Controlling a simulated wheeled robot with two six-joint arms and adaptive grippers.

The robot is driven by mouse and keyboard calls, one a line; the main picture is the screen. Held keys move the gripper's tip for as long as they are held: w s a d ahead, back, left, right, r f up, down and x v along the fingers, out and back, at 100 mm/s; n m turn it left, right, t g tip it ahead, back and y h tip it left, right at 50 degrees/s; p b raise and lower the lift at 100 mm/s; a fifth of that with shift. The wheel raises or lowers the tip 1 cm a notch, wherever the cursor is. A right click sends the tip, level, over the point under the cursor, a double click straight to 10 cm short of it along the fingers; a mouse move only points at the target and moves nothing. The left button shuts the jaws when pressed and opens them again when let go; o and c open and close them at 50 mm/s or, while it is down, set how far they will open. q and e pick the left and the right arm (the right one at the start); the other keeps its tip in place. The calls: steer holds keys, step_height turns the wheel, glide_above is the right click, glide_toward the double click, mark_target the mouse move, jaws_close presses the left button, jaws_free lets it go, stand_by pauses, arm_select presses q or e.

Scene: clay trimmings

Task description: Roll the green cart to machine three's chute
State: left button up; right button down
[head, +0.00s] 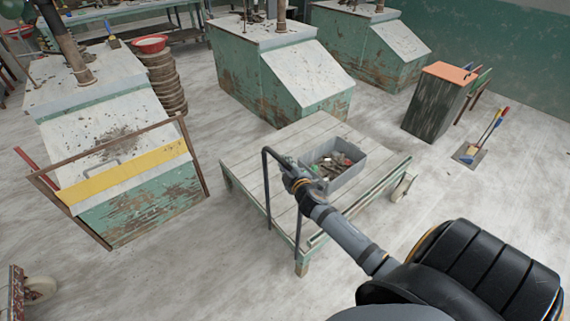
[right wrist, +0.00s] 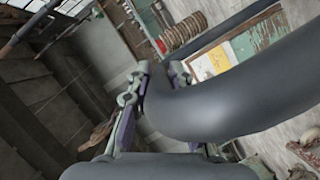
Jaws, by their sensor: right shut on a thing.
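The green cart (head: 245,155) has a pale plank top, green edges and a dark grey bent-tube handle (head: 268,195) at its near left end. A grey bin (head: 345,178) of mixed scraps sits on the top. My right gripper (head: 297,183) is at the handle; in the right wrist view its fingers (right wrist: 150,92) are closed around the thick grey tube (right wrist: 235,95). Three green machines with pale sloped fronts stand beyond: left (head: 90,95), middle (head: 300,75), and right (head: 400,42). No number is readable on them. My left gripper is out of view.
Stacked round sieves (head: 165,85) stand between machines. A dark bin with an orange top (head: 438,95) and a dustpan (head: 468,155) are right. Floor around the cart is clear.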

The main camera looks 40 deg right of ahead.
steer(key=shift+a+r, duration=0.15)
steer(key=shift+d, duration=0.2)
steer(key=c, duration=1.2)
jaws_free()
steer(key=v, duration=1.2)
